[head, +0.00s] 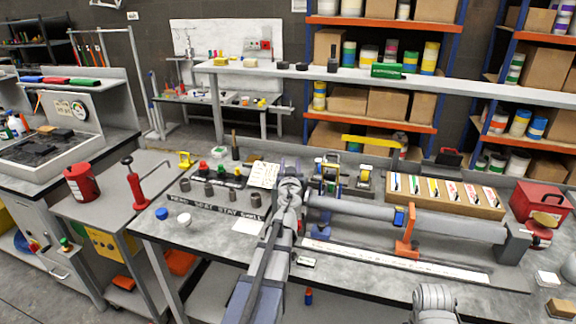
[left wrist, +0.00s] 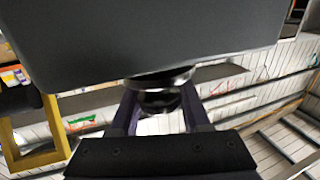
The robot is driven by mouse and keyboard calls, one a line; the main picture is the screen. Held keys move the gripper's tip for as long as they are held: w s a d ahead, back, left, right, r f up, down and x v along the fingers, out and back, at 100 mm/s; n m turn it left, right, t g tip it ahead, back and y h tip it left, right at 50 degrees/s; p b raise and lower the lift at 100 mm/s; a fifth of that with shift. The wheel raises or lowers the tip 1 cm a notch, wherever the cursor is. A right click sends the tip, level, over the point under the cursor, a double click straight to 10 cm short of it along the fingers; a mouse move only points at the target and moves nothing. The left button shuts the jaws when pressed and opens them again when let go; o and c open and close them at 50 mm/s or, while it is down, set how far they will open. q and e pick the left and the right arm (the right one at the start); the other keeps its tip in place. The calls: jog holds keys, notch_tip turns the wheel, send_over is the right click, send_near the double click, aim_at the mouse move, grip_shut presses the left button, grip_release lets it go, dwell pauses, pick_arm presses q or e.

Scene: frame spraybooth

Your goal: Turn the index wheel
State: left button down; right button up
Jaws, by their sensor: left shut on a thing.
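My left gripper (head: 290,188) reaches up over the workbench to the left end of a long grey tube (head: 350,207). In the left wrist view the two dark fingers of my left gripper (left wrist: 160,108) are shut on a small dark round knob (left wrist: 160,100) with a pale rim above it. A large dark grey block (left wrist: 150,40) stands right above the knob and fills the top of that view. The index wheel cannot be told apart clearly; the knob may be part of it. In the head view my gripper hides what it grips. My right gripper does not show.
An orange stand (head: 406,240) carries the tube, and a grey block (head: 513,243) is at its right end. A tray of coloured cards (head: 450,207) lies behind. Sockets and caps stand on the left of the bench. A red box (head: 541,203) is at the far right.

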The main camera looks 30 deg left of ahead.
pick_arm(q)
jog(key=m+h, duration=0.1)
jog(key=h, duration=0.1)
jog(key=m+t+h, duration=0.2)
jog(key=h, duration=0.1)
jog(key=shift+w+d+m+h, duration=0.2)
jog(key=shift+d+m+h, duration=0.1)
jog(key=shift+m, duration=0.1)
jog(key=m+h, duration=0.1)
jog(key=h, duration=0.1)
jog(key=d+m+h, duration=0.1)
jog(key=m+h, duration=0.1)
jog(key=h, duration=0.1)
jog(key=shift+w+m+h, duration=0.1)
jog(key=shift+m+h, duration=0.2)
jog(key=m+h, duration=0.1)
jog(key=h, duration=0.1)
jog(key=m+g+h, duration=0.1)
jog(key=m+h, duration=0.1)
jog(key=h, duration=0.1)
jog(key=shift+d, duration=0.4)
jog(key=shift+s+d+m+g+h, duration=0.15)
jog(key=shift+m+g+h, duration=0.3)
jog(key=shift+m+h, duration=0.25)
jog(key=shift+s+d+m+g+h, duration=0.1)
jog(key=shift+d+m+g+h, duration=0.1)
jog(key=shift+m+g+h, duration=0.45)
jog(key=shift+s+d+m+g+h, duration=0.15)
jog(key=shift+m+g+h, duration=0.25)
jog(key=shift+h, duration=0.45)
